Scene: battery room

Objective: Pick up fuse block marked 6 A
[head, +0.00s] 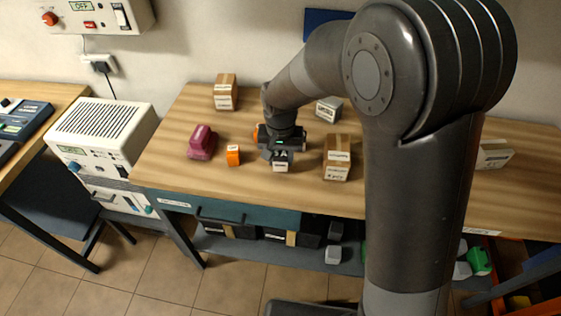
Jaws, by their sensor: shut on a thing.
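My gripper (281,155) points down over the wooden workbench (190,110), near its front edge. It is shut on a small pale block (280,168), whose lower part shows below the fingers. Dark marking just above it looks like "3 A", but it is too small to read surely. I cannot tell whether the block touches the bench. A small orange block (233,156) with a pale label stands to the left of my gripper; its marking is unreadable. No "6 A" marking is legible.
A maroon object (202,142) lies further left. Cardboard boxes stand behind (226,97) and right of the gripper (337,165). A grey block (328,109) sits behind. My arm hides part of the bench's right side. The front-left bench is clear.

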